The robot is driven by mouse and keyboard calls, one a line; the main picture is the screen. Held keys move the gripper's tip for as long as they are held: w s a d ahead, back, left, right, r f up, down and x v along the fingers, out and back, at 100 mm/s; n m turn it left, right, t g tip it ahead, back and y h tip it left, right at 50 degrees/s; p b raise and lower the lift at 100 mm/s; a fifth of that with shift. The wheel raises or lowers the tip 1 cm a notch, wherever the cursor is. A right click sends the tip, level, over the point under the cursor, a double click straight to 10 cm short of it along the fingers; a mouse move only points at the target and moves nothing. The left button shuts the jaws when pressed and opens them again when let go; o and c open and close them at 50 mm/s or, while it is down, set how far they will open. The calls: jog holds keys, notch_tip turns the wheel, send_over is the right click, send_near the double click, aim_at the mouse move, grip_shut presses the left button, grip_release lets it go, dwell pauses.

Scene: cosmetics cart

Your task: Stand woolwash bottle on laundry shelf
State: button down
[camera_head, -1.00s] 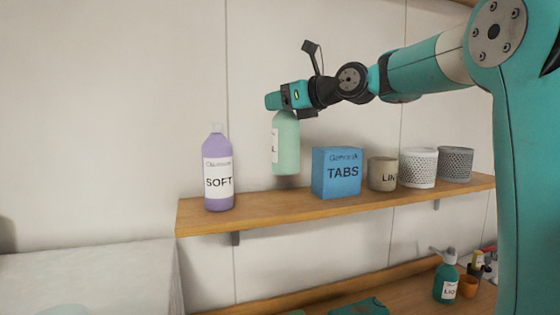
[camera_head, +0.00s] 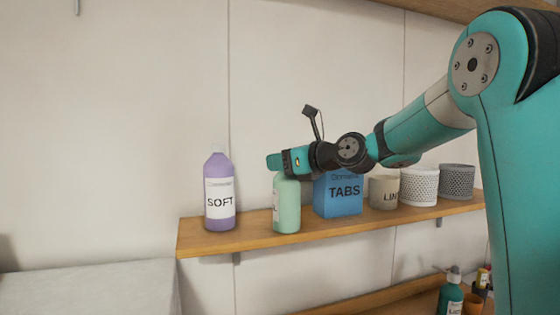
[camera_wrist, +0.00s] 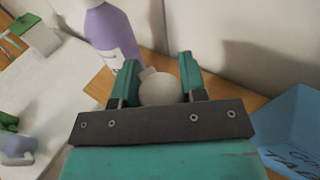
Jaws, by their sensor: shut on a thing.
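The pale green woolwash bottle (camera_head: 287,208) is upright at the wooden shelf (camera_head: 255,238), between a purple SOFT bottle (camera_head: 219,195) and a blue TABS box (camera_head: 338,196). Its base appears level with the shelf top; whether it touches is hard to tell. My gripper (camera_head: 284,168) is shut on its top. In the wrist view, the bottle's whitish cap (camera_wrist: 160,88) sits between the two teal fingers. Its body is hidden there below my gripper.
Right of the box stand a LINT tin (camera_head: 384,193) and white (camera_head: 419,187) and grey (camera_head: 457,182) perforated baskets. A green pump bottle (camera_head: 451,294) stands on the lower surface. The shelf between the SOFT bottle and woolwash bottle is clear.

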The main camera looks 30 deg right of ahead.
jog(key=c, duration=0.7)
grip_release()
jog(key=shift+o, duration=0.2)
jog(key=shift+s+d+r, duration=0.1)
jog(key=b+v, duration=0.4)
jog(key=v, duration=0.8)
jog(key=s+a+f+n+g+y, duration=0.1)
jog(key=s+a+f+n+g, duration=0.1)
jog(key=a+f+n+g, duration=0.5)
jog(key=s+a+f+n+g, duration=0.1)
jog(key=s+a+f+n, duration=0.2)
jog(key=a+f+n, duration=0.5)
jog(key=s+a+f+n+g+h, duration=0.1)
jog(key=s+a+f+n+g, duration=0.2)
jog(key=s+n, duration=0.5)
jog(key=s+a+f+n+g+h, duration=0.2)
jog(key=s+a+f+n+g, duration=0.2)
jog(key=s+n, duration=0.5)
notch_tip(320, 180, down, 3)
jog(key=a+n, duration=0.2)
jog(key=n, duration=0.4)
jog(key=shift+s+r, duration=0.15)
jog(key=shift+s, duration=0.05)
